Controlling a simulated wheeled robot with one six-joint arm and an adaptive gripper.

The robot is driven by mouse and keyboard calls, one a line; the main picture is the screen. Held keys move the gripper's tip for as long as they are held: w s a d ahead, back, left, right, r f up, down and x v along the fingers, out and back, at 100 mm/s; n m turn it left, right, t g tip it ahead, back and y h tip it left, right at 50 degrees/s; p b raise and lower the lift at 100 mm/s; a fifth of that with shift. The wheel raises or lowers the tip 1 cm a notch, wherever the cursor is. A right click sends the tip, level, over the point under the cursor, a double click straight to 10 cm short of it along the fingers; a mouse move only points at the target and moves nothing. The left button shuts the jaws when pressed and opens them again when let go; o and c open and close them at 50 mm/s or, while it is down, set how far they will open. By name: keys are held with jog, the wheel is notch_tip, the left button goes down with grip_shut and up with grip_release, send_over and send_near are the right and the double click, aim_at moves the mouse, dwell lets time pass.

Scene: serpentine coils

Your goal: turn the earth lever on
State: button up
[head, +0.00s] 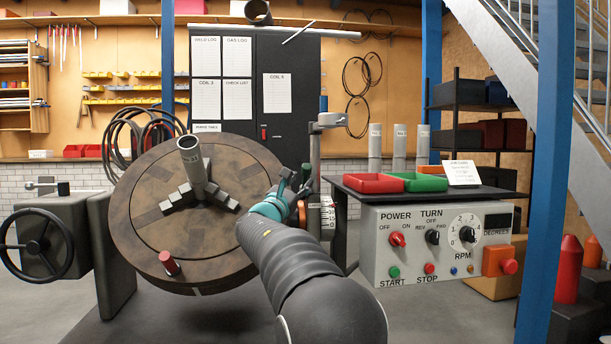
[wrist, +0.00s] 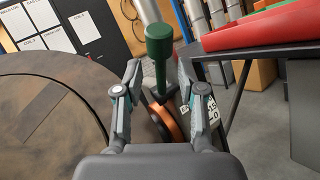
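A lever with a dark green cylindrical grip (wrist: 160,47) stands up in the middle of the wrist view, above an orange disc (wrist: 166,122). I take it for the earth lever. My gripper (wrist: 159,72) is open, with one finger on each side of the green lever's lower part and a visible gap to each finger. In the head view my gripper (head: 291,184) is beside the right edge of the round turntable, and my arm and gripper hide most of the lever. The orange disc (head: 303,213) shows there, next to a white marked plate (head: 327,214).
The tilted brown turntable (head: 142,225) with a grey pipe (head: 191,160) is left of my arm. A control box (head: 430,268) with knobs stands right, under a dark shelf with red (head: 367,183) and green (head: 418,182) trays. A blue post (head: 545,200) rises at the right.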

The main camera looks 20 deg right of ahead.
aim_at(304, 177)
jog(key=shift+x, duration=2.05)
grip_shut()
